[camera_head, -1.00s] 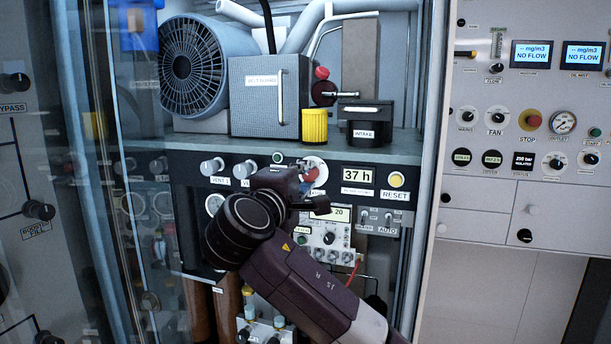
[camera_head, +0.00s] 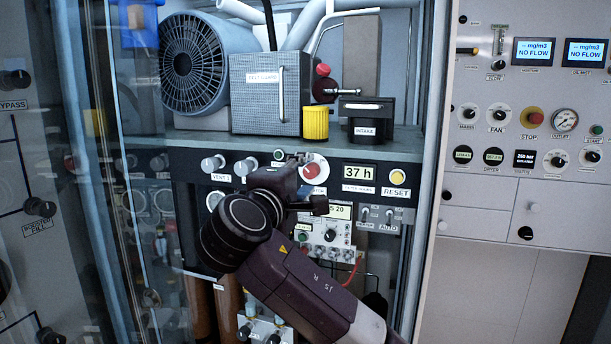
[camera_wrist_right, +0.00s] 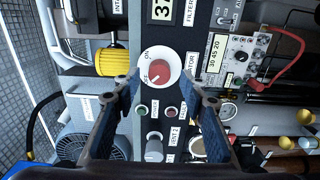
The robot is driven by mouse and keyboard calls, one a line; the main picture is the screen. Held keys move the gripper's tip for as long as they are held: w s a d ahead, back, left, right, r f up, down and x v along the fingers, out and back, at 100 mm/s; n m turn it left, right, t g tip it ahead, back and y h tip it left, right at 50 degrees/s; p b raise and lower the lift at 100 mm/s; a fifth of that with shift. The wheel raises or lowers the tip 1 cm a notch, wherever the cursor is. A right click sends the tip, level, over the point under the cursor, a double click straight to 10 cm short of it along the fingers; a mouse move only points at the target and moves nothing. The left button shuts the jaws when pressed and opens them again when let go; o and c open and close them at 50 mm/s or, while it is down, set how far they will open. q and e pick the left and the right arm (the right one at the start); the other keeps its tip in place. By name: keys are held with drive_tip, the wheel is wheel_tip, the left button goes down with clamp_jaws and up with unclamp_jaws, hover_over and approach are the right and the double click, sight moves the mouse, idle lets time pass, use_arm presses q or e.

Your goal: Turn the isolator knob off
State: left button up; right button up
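The isolator knob (camera_head: 311,171) is a red knob on a round white plate, on the dark panel left of the "37 h" display. In the right wrist view the red knob (camera_wrist_right: 160,72) shows between and beyond my fingertips, with ON and OFF marks on its plate. My right gripper (camera_head: 307,184) is beside the knob in the head view, partly covering its label. In the right wrist view its two fingers (camera_wrist_right: 163,90) are spread apart, with nothing between them. I cannot tell whether a fingertip touches the plate. My left gripper is not in view.
Grey vent knobs (camera_head: 246,167) sit left of the isolator. A yellow RESET button (camera_head: 397,177) sits to its right. A ledge above holds a mesh box (camera_head: 265,95), a yellow cap (camera_head: 315,123) and an intake block (camera_head: 367,118). A glass door (camera_head: 95,150) stands at left.

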drive_tip(key=v, duration=1.1)
drive_tip(key=shift+w, duration=0.1)
